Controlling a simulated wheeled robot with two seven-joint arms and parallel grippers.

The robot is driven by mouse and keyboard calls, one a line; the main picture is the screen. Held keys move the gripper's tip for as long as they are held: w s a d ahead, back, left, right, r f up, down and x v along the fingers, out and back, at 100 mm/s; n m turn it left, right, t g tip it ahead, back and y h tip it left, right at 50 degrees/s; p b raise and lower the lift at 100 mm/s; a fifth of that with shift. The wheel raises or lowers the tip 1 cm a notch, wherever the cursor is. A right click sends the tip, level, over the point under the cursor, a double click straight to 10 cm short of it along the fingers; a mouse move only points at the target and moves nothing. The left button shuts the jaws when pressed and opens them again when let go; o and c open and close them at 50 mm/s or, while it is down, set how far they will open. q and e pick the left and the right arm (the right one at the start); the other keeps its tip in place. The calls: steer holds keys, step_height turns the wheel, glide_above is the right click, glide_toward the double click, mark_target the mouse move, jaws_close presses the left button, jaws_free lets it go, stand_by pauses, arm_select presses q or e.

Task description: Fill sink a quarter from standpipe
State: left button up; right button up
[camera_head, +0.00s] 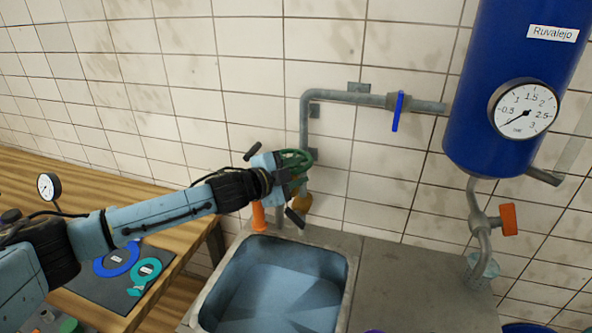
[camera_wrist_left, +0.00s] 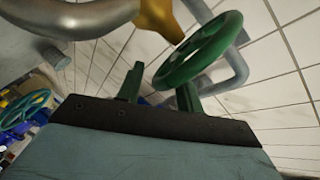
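The standpipe is a grey pipe (camera_head: 304,115) on the tiled wall with a brass valve body (camera_head: 301,204) and a green handwheel (camera_head: 297,160). The sink (camera_head: 347,262) below has a bluish inside; I cannot tell a water level. A thick grey pipe (camera_wrist_left: 95,18) shows there too. My right gripper is not in view.
A blue tank (camera_head: 515,80) with a gauge (camera_head: 523,108) hangs at right, above a drain pipe with an orange handle (camera_head: 508,219). A blue lever (camera_head: 398,111) sits on the wall pipe. A wooden bench (camera_head: 90,185) holds a dark mat (camera_head: 105,287) with rings.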

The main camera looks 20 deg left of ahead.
arm_select(q)
steer(key=shift+f, duration=0.1)
jaws_close()
steer(key=shift+d, duration=0.1)
steer(key=shift+d+f+y, duration=0.1)
steer(key=shift+f+y, duration=0.05)
steer(key=shift+y, duration=0.15)
